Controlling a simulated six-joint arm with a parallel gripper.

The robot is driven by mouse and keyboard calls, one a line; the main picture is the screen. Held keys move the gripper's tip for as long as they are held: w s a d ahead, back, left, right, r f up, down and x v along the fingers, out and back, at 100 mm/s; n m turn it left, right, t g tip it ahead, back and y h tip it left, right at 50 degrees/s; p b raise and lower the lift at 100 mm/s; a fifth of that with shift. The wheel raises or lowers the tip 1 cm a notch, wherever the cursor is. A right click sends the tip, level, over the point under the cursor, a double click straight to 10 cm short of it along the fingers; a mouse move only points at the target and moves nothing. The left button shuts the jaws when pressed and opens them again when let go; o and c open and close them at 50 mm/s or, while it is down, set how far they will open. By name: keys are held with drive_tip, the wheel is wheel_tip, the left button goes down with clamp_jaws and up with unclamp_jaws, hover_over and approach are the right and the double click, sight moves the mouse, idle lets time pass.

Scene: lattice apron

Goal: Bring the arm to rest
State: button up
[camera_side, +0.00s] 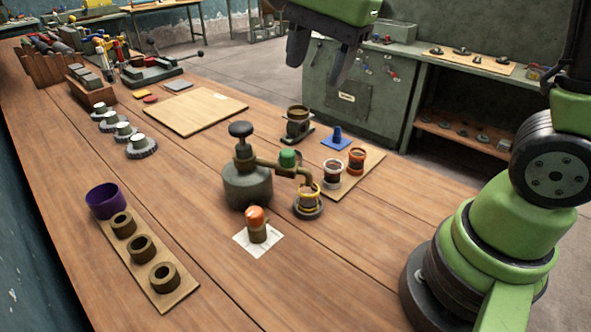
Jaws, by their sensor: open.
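My gripper (322,65) is at the top of the side view, high above the far edge of the wooden bench (200,210). It points down with its two dark fingers apart, open and empty. It touches nothing. Part of my arm above it is cut off by the top of the frame.
A dark metal pot with a knob and pipe (247,185) stands mid-bench. A small orange-topped piece (256,217) stands on white paper near it. A board with several rings (160,300) lies at front left. A bare board (192,110) lies farther back. A green cabinet (350,95) stands behind.

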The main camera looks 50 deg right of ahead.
drive_tip(key=s+r+n+t, duration=0.1)
drive_tip(key=s+n+t, duration=0.1)
drive_tip(key=s+n, duration=0.4)
drive_tip(key=s+r+n+t+y, duration=0.1)
drive_tip(key=s+n+t, duration=0.1)
drive_tip(key=s+n, duration=0.4)
drive_tip(key=shift+s+a+r+t, duration=0.3)
drive_tip(key=shift+s+r+t, duration=0.1)
drive_tip(key=shift+s, duration=0.25)
